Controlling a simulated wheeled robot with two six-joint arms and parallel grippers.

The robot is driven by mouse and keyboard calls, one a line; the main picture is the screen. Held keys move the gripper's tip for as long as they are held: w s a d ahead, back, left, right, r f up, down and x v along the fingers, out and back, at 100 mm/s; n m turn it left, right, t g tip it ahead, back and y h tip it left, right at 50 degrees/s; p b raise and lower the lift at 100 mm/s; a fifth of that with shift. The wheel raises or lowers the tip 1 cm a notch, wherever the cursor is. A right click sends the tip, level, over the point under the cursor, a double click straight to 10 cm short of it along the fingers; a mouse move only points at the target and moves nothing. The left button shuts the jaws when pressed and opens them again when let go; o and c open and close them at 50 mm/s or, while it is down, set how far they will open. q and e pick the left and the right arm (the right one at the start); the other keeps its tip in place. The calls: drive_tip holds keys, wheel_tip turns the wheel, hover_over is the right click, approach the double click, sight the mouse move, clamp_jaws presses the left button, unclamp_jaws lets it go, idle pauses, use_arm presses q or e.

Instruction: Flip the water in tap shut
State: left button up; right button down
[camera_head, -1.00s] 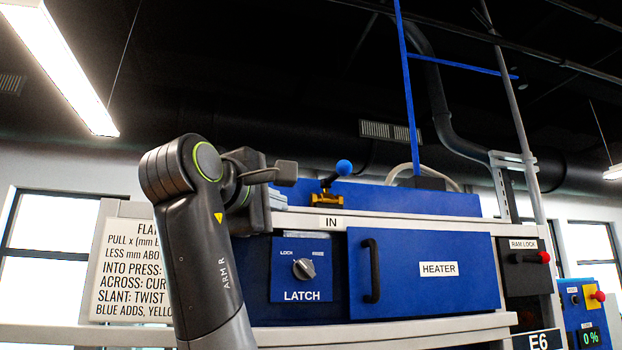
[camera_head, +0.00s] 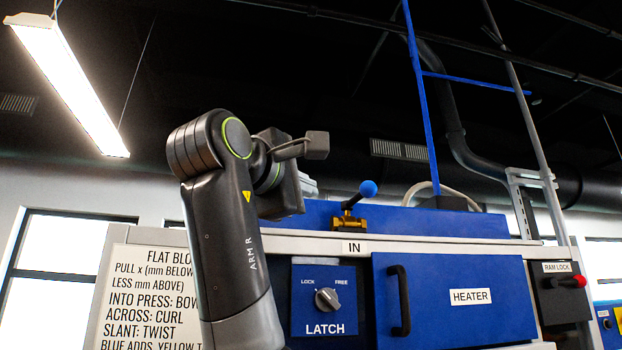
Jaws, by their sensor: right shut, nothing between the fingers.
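The water-in tap (camera_head: 348,223) is a brass body on the ledge above the IN label (camera_head: 354,247). Its dark lever slants up and to the right, ending in a blue ball (camera_head: 368,188). My right gripper (camera_head: 316,145) is to the left of the blue ball and higher in the picture, apart from the tap. Its fingers are shut and hold nothing. My left gripper is not in view.
Below the ledge are a blue LATCH panel with a knob (camera_head: 327,299) and a blue HEATER door (camera_head: 455,320) with a black handle (camera_head: 399,300). A RAM LOCK box (camera_head: 558,300) stands at right. A text board (camera_head: 130,300) is at left.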

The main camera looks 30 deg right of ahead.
sight(356, 197)
drive_tip(key=shift+w+d+r+p, duration=0.3)
drive_tip(key=shift+w+d+p, duration=0.25)
drive_tip(key=shift+d+p, duration=0.8)
drive_tip(key=shift+w+d+r+p, duration=0.3)
drive_tip(key=shift+w+d+p, duration=0.25)
drive_tip(key=shift+d, duration=1.55)
drive_tip(key=shift+w+d+r+p, duration=0.3)
drive_tip(key=shift+w+d+p, duration=0.2)
drive_tip(key=shift+d+p, duration=0.9)
drive_tip(key=shift+d+b, duration=0.3)
drive_tip(key=shift+b, duration=0.05)
drive_tip(key=shift+w+a, duration=0.1)
